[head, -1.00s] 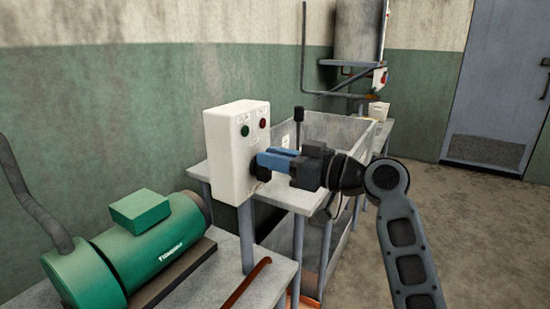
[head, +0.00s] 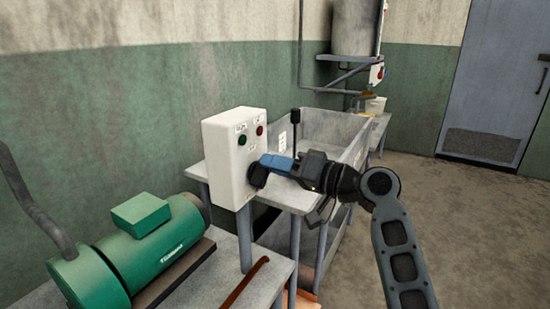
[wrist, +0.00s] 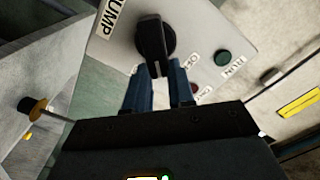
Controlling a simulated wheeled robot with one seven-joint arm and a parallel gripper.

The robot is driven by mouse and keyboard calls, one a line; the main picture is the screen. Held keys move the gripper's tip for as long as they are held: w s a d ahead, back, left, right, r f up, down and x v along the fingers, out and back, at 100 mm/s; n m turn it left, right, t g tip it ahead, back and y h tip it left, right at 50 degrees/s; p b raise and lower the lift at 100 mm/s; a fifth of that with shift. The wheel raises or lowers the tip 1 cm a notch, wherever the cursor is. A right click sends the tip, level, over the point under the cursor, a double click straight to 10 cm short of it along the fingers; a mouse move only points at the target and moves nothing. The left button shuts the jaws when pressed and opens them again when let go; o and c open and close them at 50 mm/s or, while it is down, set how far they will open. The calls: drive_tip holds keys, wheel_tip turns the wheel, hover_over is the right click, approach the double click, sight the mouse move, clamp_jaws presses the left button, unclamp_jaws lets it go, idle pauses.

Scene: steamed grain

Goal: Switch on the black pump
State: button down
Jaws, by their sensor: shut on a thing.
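The knob also shows in the head view (head: 257,177), at the box's lower right. My gripper (head: 268,163) has blue fingers and reaches the knob from the right. In the wrist view my gripper (wrist: 162,75) has its fingers on either side of the knob's near end, shut on it. No black pump is in view.
The box also has a green button (wrist: 222,58) and a red button (wrist: 196,88). A green motor (head: 150,240) sits on a bench at left. A grey trough (head: 330,125) stands behind the gripper. Floor at right is open.

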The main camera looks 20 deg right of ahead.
drive_tip(key=shift+w+d+f+m+p, duration=0.1)
drive_tip(key=shift+f+m+p, duration=0.2)
drive_tip(key=shift+m+p, duration=0.85)
drive_tip(key=shift+w+d+f+m+p, duration=0.15)
drive_tip(key=shift+f+m+p, duration=0.3)
drive_tip(key=shift+m, duration=1.35)
drive_tip(key=shift+s+d+f+m+p, duration=0.15)
drive_tip(key=shift+m+p, duration=0.8)
drive_tip(key=shift+m, duration=0.5)
drive_tip(key=shift+w+f, duration=0.1)
drive_tip(key=c, duration=1)
unclamp_jaws()
drive_tip(key=shift+o, duration=0.2)
drive_tip(key=b+v, duration=0.1)
drive_tip(key=v, duration=0.6)
drive_tip(key=shift+s+d, duration=0.2)
drive_tip(key=shift+s, duration=0.1)
